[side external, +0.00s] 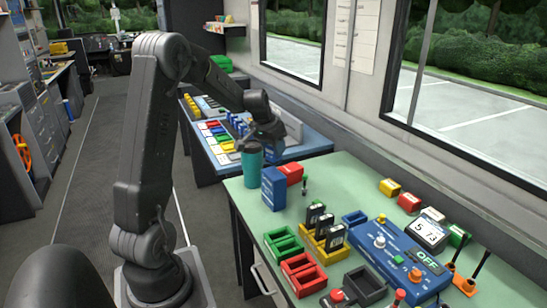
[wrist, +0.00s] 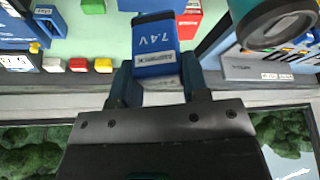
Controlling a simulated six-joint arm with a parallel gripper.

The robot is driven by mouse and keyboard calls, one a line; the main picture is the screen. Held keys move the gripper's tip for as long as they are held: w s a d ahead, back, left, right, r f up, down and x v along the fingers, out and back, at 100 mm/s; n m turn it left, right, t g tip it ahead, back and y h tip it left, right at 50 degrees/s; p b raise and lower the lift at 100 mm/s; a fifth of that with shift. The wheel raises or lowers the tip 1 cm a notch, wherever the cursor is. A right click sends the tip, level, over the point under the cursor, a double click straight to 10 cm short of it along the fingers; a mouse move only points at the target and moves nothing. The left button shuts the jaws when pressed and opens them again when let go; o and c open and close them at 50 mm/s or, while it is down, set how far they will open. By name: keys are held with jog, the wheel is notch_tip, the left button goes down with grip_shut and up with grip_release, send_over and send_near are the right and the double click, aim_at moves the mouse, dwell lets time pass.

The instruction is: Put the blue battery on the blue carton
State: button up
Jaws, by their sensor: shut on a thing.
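The blue battery (wrist: 153,40), marked 7.4V, is between the two fingers of my gripper (wrist: 156,72) in the wrist view. My gripper is shut on it. In the side view my gripper (side external: 264,136) is raised near the back edge of the green table, beyond and above the teal tumbler; the battery is hard to make out there. The blue carton (side external: 273,189) stands upright on the table, in front of the tumbler and beside a red carton. In the wrist view a blue patch at the top edge may be the carton, mostly cut off.
The teal tumbler (side external: 251,166) stands close to the blue carton; the red carton (side external: 291,173) is just behind it. Green, yellow and red trays (side external: 304,275) and a blue control box (side external: 395,262) fill the table's front. Windows and a wall line the right side.

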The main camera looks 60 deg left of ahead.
aim_at(274, 157)
jog(key=shift+f, duration=1.85)
jog(key=shift+f, duration=0.2)
jog(key=o, duration=1)
